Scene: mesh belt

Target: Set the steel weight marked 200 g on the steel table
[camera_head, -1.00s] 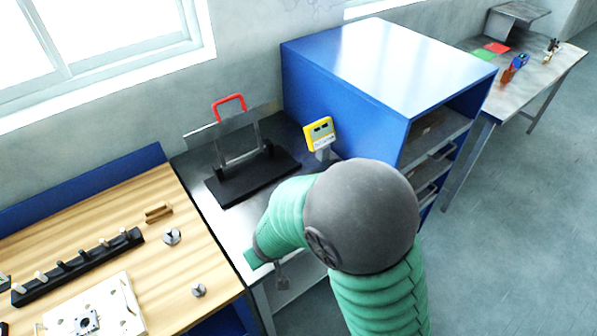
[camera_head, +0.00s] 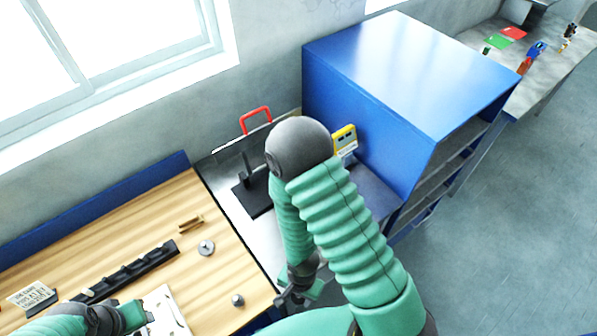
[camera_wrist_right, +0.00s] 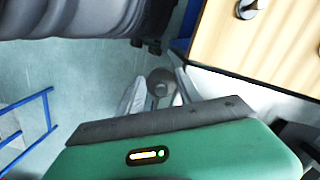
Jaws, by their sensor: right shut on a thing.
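My right gripper (camera_head: 297,292) is shut on a grey steel weight, just off the front edge of the steel table (camera_head: 262,238). The right wrist view shows the round grey top of this weight (camera_wrist_right: 160,78) between the fingertips; no marking is readable. In the head view the weight is largely hidden by the gripper. The steel table is partly covered by my right arm. My left wrist (camera_head: 100,318) shows at the bottom left; its fingers cannot be made out.
Two other steel weights (camera_head: 206,248) (camera_head: 238,300) stand on the wooden bench (camera_head: 225,215). A blue cabinet (camera_head: 400,70) rises to the right.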

